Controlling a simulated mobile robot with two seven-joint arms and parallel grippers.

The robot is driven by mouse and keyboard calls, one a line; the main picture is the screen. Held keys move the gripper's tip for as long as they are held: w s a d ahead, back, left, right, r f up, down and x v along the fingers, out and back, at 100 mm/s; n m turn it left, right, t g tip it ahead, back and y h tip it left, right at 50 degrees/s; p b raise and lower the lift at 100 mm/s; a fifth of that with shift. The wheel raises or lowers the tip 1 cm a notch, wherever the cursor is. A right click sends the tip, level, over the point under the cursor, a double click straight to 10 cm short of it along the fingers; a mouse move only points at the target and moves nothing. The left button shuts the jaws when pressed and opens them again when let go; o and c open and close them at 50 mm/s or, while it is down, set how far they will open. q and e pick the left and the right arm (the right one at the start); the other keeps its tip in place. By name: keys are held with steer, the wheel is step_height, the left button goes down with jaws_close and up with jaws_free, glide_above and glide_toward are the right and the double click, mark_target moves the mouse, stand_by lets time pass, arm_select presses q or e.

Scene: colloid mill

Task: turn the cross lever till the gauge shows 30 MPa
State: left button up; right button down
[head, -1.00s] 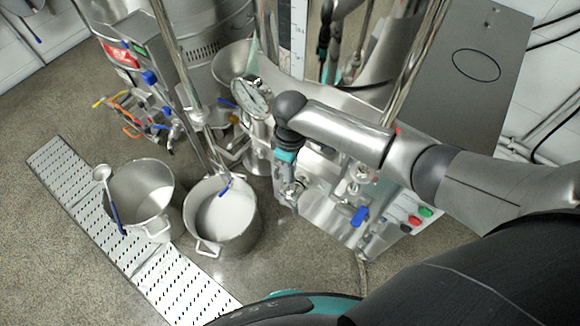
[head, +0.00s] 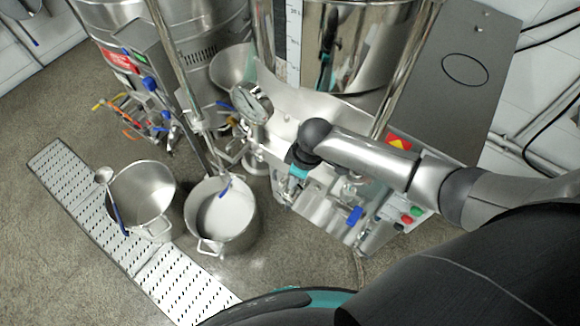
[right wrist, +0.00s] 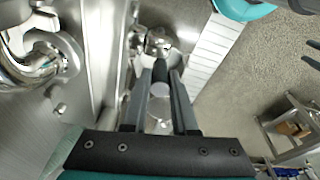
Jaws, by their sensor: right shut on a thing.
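The pressure gauge (head: 252,102) is a round white dial on the steel mill, left of my right wrist in the head view. Its needle and numbers are too small to read. My right gripper (head: 292,190) points down at the front of the mill. In the right wrist view the right gripper (right wrist: 160,78) is shut on a short dark and pale round grip between its fingers, which looks like an arm of the cross lever. A shiny metal fitting (right wrist: 156,42) shows just beyond the fingertips. My wrist and fingers hide most of the lever in the head view.
A blue-handled valve (head: 355,215) and red and green buttons (head: 412,214) are right of my gripper. A pot of white liquid (head: 224,217) and an emptier pot (head: 142,195) stand on the floor at left, by a slotted drain grate (head: 165,280).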

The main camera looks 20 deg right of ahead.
steer(key=shift+s+d+f+t+y+p, duration=0.2)
steer(key=shift+s+d+t+y+p, duration=0.35)
steer(key=shift+s, duration=0.3)
steer(key=c, duration=0.7)
jaws_free()
steer(key=shift+r, duration=0.1)
steer(key=p+v, duration=0.2)
steer(key=v, duration=1.3)
steer(key=shift+s, duration=0.15)
steer(key=shift+a, duration=0.15)
